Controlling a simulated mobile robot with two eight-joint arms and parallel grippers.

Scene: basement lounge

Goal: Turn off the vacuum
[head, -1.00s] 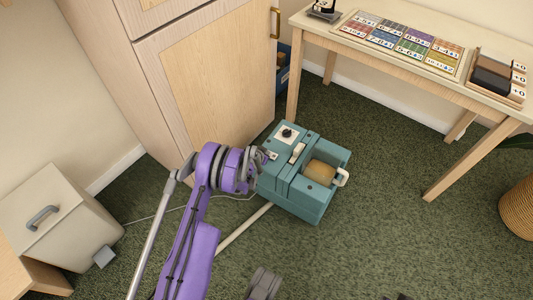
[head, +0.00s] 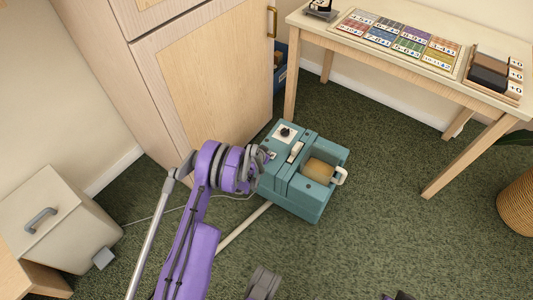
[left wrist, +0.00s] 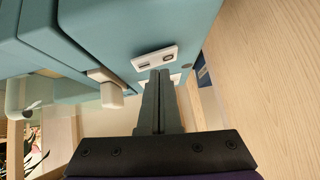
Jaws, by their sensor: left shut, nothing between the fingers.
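The vacuum (head: 310,205) is a teal boxy machine on the green carpet, with a black knob (head: 285,132) on a white square plate, a pale lever (head: 296,152) and a yellowish block on top. My left gripper (head: 268,156) is at its left side, partly hidden by my purple arm. In the left wrist view, the shut, empty fingers (left wrist: 160,72) point at the teal body (left wrist: 130,22). Their tips overlap the lower edge of a white plate (left wrist: 155,58) with two small dark fittings. I cannot tell whether they touch it.
A wooden cabinet (head: 215,75) stands close behind the vacuum. A table (head: 400,85) with coloured cards is at the upper right. A beige bin (head: 60,225) is at the left. A pale hose (head: 243,228) and thin cord lie on the carpet. Open carpet (head: 390,235) lies right of the vacuum.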

